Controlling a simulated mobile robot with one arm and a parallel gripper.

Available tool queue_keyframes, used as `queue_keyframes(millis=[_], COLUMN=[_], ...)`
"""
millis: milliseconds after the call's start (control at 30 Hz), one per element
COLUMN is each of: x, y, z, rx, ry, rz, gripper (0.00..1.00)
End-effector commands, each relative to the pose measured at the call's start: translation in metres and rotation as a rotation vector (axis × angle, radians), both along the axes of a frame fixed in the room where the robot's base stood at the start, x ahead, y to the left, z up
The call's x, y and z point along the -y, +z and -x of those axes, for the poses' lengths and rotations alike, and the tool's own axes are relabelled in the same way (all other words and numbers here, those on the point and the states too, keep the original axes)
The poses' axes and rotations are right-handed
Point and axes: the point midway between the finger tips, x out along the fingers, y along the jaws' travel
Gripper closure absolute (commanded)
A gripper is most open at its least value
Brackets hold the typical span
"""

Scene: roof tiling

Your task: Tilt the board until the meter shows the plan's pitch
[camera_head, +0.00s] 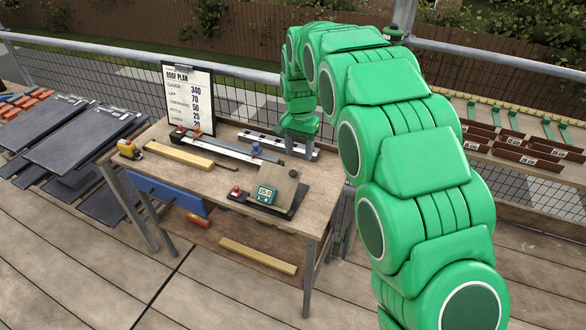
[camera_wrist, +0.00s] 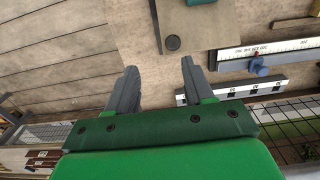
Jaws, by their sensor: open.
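A small brown board (camera_head: 285,187) is on a dark base at the front right of the workbench, and it looks tilted. A teal meter (camera_head: 265,194) is at its left; its lit digits are too small to read surely. The board (camera_wrist: 200,24) also shows at the top of the wrist view, with a dark round spot near its edge. The roof plan (camera_head: 188,95) stands on a clipboard at the back; its pitch figure is small and hard to read. My gripper (camera_head: 299,138) is above the back right of the bench. In the wrist view my gripper (camera_wrist: 158,72) is open and empty, apart from the board.
A long dark rail (camera_head: 228,148), a white-faced strip (camera_head: 272,142), a wooden batten (camera_head: 180,154) and a yellow tape measure (camera_head: 128,148) lie on the bench (camera_head: 200,180). Dark slates (camera_head: 80,138) are stacked at left. The bench's front middle is clear.

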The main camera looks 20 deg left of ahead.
Motion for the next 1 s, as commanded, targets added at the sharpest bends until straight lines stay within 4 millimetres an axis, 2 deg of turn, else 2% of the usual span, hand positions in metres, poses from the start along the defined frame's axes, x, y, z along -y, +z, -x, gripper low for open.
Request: queue_keyframes(millis=[133,433,800,1000], x=[-0.018,-0.021,-0.02,-0.02], y=[-0.008,-0.021,-0.072,-0.087], z=[-0.002,-0.002,0.0,-0.001], rx=[0.004,0.004,0.0,0.002], ry=[0.004,0.003,0.003,0.003], rz=[-0.006,-0.007,-0.004,-0.004], gripper=[0.48,0.48,0.48,0.48])
